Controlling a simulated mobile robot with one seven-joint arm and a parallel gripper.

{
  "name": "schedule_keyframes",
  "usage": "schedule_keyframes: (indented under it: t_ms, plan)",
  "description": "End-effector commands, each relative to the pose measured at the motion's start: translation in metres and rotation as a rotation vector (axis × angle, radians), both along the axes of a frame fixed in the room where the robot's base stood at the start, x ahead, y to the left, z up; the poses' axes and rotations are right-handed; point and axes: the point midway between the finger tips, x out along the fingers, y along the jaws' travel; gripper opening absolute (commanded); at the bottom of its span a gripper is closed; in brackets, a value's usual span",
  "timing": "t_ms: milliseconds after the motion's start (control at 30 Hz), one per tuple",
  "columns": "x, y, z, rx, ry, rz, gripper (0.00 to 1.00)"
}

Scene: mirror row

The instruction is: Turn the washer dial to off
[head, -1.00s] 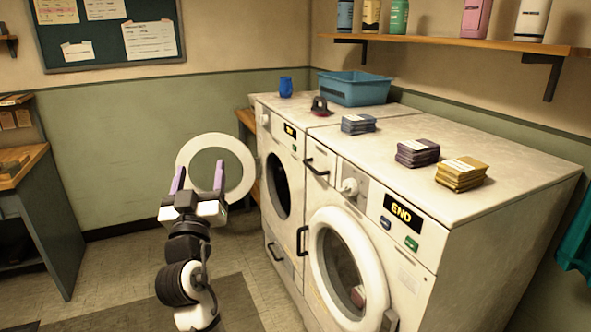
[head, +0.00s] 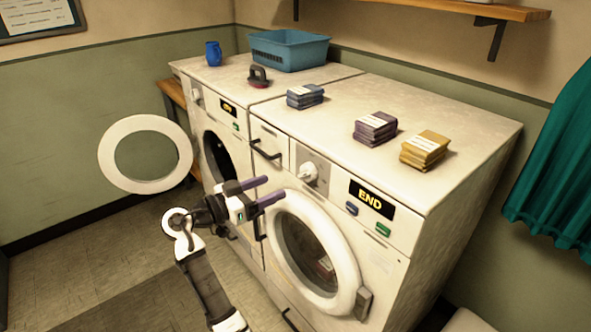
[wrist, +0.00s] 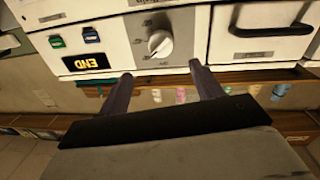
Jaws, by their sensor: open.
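The near washer (head: 400,265) has a round white dial (head: 308,172) on its front panel, left of a display reading END (head: 372,200). The far washer (head: 222,128) has a similar dial (head: 195,93) and its round door stands open. My gripper (head: 274,188) is open and empty in front of the near washer, left of and a little below its dial, apart from the panel. In the wrist view, seen upside down, the near dial (wrist: 158,43) shows beyond the gap between my fingertips (wrist: 161,70), its pointer slanted. The small marks around it are unreadable.
The open door (head: 146,154) sticks out left of my arm. The near washer's door (head: 348,262) is closed. A blue basket (head: 288,50), blue mug (head: 213,54), dark-handled item (head: 258,77) and folded stacks (head: 375,127) stand on top. A teal curtain (head: 555,170) hangs right.

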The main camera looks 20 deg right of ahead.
Motion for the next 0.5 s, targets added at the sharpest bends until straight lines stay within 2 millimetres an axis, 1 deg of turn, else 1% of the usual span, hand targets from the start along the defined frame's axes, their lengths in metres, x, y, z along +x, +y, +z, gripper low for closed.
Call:
schedule_keyframes:
  t_ms: [33,200,333,500]
  plan:
    - [0.002,-0.013,0.004,-0.002,0.004,-0.005,0.65]
    - [0.012,-0.048,0.004,0.0,0.004,-0.002,0.65]
    - [0.019,-0.071,0.003,0.0,0.004,-0.002,0.65]
    - [0.025,-0.09,0.002,-0.001,0.002,0.001,0.65]
